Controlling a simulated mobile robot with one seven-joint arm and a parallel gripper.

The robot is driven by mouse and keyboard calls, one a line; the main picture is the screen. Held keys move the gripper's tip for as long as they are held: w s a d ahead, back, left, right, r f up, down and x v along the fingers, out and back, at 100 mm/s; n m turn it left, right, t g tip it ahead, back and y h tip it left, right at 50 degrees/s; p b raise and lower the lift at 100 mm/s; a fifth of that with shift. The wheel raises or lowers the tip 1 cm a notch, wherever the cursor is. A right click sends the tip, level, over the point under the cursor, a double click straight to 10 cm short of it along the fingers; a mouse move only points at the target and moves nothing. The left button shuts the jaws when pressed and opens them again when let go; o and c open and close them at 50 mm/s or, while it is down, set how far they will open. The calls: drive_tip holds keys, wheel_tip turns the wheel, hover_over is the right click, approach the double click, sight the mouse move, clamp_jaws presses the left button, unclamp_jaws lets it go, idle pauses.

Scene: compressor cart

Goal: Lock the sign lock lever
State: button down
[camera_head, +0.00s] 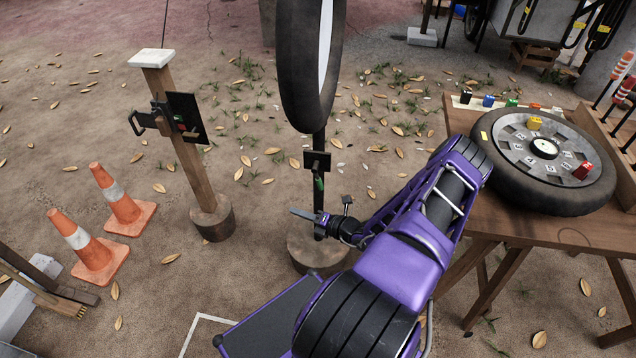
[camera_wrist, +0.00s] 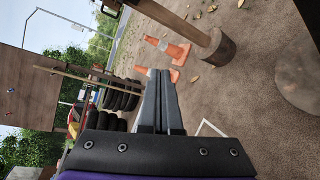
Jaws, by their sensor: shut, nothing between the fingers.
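A tyre-rimmed sign (camera_head: 300,60) stands nearly edge-on on a black pole. A small black plate (camera_head: 317,160) sits on the pole, with a short green-gripped lever (camera_head: 319,183) hanging below it. My gripper (camera_head: 296,213) is shut and empty. It points left at the pole, below the lever and apart from it, as far as I can tell. In the wrist view my gripper's fingers (camera_wrist: 160,80) are together with nothing between them. The lever and the plate do not show in the wrist view.
A wooden post (camera_head: 180,150) with a black latch stands left, beside orange cones (camera_head: 92,245). A wooden table (camera_head: 500,215) at right carries a wheel (camera_head: 540,150) and small coloured blocks. Leafy ground between is open.

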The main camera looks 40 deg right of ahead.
drive_tip(key=s+d+m+t+h, duration=0.1)
drive_tip(key=s+d+m+h, duration=0.1)
drive_tip(key=d+m+h, duration=0.3)
drive_tip(key=d+m, duration=0.1)
drive_tip(key=d, duration=0.2)
drive_tip(key=shift+s+f+m, duration=0.2)
drive_tip(key=shift+f+m, duration=0.15)
drive_tip(key=shift+m, duration=0.05)
drive_tip(key=b+x, duration=0.2)
drive_tip(key=x, duration=0.8)
drive_tip(key=shift+s+d+r+p, duration=0.15)
drive_tip(key=shift+s+d+r, duration=0.15)
drive_tip(key=shift+s+d, duration=0.4)
drive_tip(key=shift+s+d+r+p, duration=0.15)
drive_tip(key=shift+s+d+r, duration=0.25)
drive_tip(key=shift+d, duration=0.5)
drive_tip(key=shift+s+d+f+h, duration=0.1)
drive_tip(key=shift+d+h, duration=0.05)
drive_tip(key=shift+h, duration=0.15)
